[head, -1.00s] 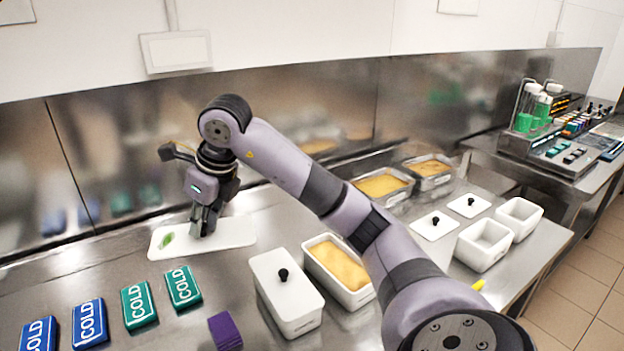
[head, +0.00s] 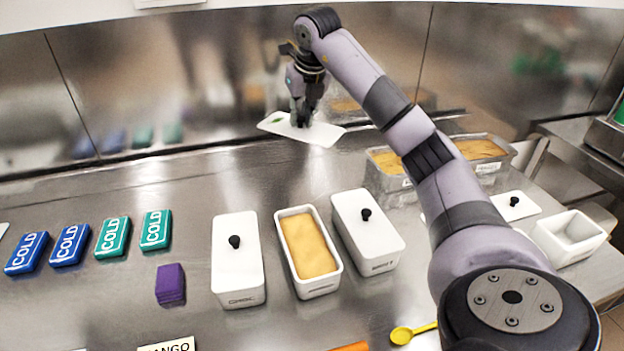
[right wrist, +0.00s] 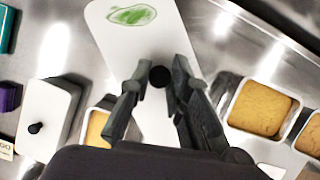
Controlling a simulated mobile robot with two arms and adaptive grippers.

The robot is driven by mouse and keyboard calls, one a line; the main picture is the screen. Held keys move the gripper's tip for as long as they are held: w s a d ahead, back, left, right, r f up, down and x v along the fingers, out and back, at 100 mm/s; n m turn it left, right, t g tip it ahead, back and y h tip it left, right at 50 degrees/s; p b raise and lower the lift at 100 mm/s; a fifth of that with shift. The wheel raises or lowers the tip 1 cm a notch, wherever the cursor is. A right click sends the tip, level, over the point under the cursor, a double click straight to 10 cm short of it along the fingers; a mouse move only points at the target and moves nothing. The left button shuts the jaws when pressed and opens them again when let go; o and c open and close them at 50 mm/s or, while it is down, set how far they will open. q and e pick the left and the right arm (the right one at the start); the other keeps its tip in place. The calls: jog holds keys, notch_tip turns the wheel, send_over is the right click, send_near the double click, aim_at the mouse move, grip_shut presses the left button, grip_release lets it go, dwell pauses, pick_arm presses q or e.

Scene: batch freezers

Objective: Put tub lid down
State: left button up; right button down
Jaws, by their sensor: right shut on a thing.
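The tub lid is a flat white plate with a green mark (head: 325,134), at the back of the counter near the steel wall in the head view. My right gripper (head: 301,122) is above it, shut on its knob. In the right wrist view the lid (right wrist: 140,40) lies beneath my fingers (right wrist: 157,85), with its black knob (right wrist: 158,76) between them. I cannot tell how high the lid is above the counter. An open white tub with yellow-orange contents (head: 308,246) stands between two lidded tubs, one on the left (head: 238,265) and one on the right (head: 372,236). My left gripper is not in view.
Blue and green COLD packs (head: 112,238) and a purple block (head: 170,284) are at left. Metal pans (head: 482,150) stand behind my right arm. An empty white tub (head: 568,238) is at right, a yellow spoon (head: 413,333) in front. The counter at back left is clear.

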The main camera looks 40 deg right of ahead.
notch_tip(320, 180, down, 15)
jog(key=shift+r+p, duration=0.2)
jog(key=shift+p, duration=0.15)
notch_tip(320, 180, down, 5)
jog(key=shift+f+p, duration=0.1)
jog(key=shift+p, duration=0.2)
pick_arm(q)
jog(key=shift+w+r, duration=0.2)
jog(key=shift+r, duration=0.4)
pick_arm(e)
jog(key=shift+f, duration=0.2)
jog(key=c, duration=1.5)
grip_release()
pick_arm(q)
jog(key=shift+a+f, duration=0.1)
pick_arm(e)
jog(key=shift+r, duration=0.15)
